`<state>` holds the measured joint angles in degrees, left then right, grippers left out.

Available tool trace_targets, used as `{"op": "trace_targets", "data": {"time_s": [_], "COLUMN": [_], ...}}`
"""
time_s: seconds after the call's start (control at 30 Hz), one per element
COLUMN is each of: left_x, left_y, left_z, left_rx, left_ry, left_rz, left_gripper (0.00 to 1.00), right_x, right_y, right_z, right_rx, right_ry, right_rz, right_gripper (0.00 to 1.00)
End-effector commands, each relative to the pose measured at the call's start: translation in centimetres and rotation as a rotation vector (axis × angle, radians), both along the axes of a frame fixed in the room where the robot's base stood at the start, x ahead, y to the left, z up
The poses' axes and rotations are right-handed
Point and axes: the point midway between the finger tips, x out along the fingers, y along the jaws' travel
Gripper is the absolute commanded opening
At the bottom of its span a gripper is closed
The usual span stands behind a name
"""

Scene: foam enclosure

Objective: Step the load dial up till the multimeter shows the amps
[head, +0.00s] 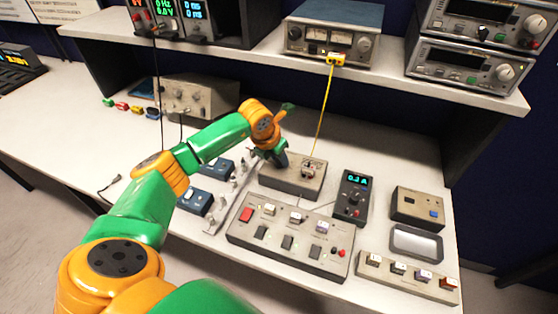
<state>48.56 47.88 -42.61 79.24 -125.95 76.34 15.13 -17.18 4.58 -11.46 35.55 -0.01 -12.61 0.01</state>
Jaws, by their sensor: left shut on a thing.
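The load box (285,188) is a grey-beige block in the middle of the bench. My left gripper (280,163) comes down on the box's left part and is shut on the load dial, which the fingers hide. A small fitting with red and white parts (308,171) shows on the box's right part. The multimeter (352,198) is a dark upright-faced unit right of the box. Its cyan display reads about 0.3 A; the digits are small. My right gripper is not in view.
A switch panel (290,252) with several buttons lies in front of the load box. A small beige box (418,210) and a grey tray (416,243) stand at right. A yellow cable (323,115) hangs from the shelf instrument (332,42) towards the load box.

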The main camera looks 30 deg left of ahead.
Motion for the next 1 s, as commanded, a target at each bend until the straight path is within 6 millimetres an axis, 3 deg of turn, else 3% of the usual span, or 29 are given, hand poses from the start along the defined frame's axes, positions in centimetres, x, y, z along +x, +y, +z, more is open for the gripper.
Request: {"op": "trace_targets", "data": {"time_s": [0.1, 0.4, 1.0], "left_x": [0.1, 0.2, 0.2], "left_y": [0.2, 0.3, 0.4], "left_z": [-0.4, -0.2, 0.1], "left_rx": [0.002, 0.000, 0.001], "left_ry": [-0.005, -0.006, -0.006], "left_rz": [-0.091, -0.340, -0.599], "left_gripper": [0.00, 0.00, 0.00], "right_x": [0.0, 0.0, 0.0], "right_y": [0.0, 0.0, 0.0], "right_z": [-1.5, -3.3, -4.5], "right_rx": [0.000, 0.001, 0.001], "right_ry": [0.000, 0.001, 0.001], "right_rz": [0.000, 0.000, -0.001], "right_gripper": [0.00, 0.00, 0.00]}}
